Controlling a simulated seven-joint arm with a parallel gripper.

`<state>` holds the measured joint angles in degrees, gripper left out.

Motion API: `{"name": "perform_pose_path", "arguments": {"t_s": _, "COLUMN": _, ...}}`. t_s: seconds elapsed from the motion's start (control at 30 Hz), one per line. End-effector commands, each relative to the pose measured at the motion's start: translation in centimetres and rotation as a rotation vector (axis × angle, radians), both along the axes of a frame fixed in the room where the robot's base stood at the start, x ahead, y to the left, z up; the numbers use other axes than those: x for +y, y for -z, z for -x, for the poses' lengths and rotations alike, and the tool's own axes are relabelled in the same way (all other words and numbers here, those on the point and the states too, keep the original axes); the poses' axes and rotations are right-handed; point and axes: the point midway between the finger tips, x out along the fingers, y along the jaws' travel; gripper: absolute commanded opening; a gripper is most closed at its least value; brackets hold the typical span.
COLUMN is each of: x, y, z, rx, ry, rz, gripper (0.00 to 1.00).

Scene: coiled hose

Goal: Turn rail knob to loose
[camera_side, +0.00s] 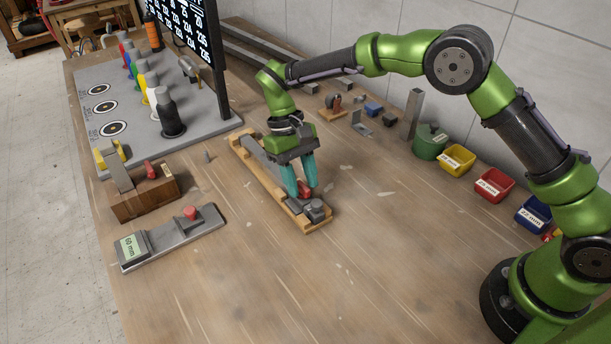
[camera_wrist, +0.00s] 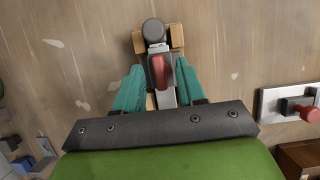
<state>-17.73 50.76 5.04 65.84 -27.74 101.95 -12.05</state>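The rail is a grey bar on a wooden base (camera_side: 243,146), lying on the bench with its near end below my gripper. The red rail knob (camera_side: 304,188) sits near that end, beside a dark grey block and cylinder (camera_side: 315,206). In the wrist view the knob (camera_wrist: 161,72) looks like an elongated red handle, roughly in line with the rail. My gripper (camera_side: 302,191) points down with its teal fingers apart, one on each side of the knob. The wrist view shows gaps between the fingers (camera_wrist: 158,75) and the knob. The lower knob is partly hidden in the side view.
A grey gauge with a 60 mm display (camera_side: 133,248) and a wooden block with a red handle (camera_side: 146,192) stand left. Bottles on a grey board (camera_side: 203,121) are behind them. A green container (camera_side: 430,142) and coloured bins (camera_side: 494,184) line the right. The front bench is clear.

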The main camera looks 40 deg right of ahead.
Motion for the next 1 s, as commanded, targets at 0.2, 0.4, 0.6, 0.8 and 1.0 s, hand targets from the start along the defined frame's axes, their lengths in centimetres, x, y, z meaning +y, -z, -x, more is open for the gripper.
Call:
{"name": "perform_pose_path", "arguments": {"t_s": 0.2, "x": 0.0, "y": 0.0, "z": 0.0, "rx": 0.001, "ry": 0.001, "rz": 0.001, "gripper": 0.39}}
{"name": "perform_pose_path", "arguments": {"t_s": 0.4, "x": 0.0, "y": -1.6, "z": -0.8, "rx": -0.003, "ry": 0.001, "rz": 0.000, "gripper": 0.39}}
{"name": "perform_pose_path", "arguments": {"t_s": 0.6, "x": 0.0, "y": -5.3, "z": -2.4, "rx": -0.004, "ry": 0.002, "rz": 0.001, "gripper": 0.39}}
{"name": "perform_pose_path", "arguments": {"t_s": 0.8, "x": 0.0, "y": -8.4, "z": -3.6, "rx": -0.004, "ry": 0.000, "rz": 0.002, "gripper": 0.39}}
{"name": "perform_pose_path", "arguments": {"t_s": 1.0, "x": -0.1, "y": -10.1, "z": -4.3, "rx": 0.001, "ry": -0.003, "rz": 0.006, "gripper": 0.39}}
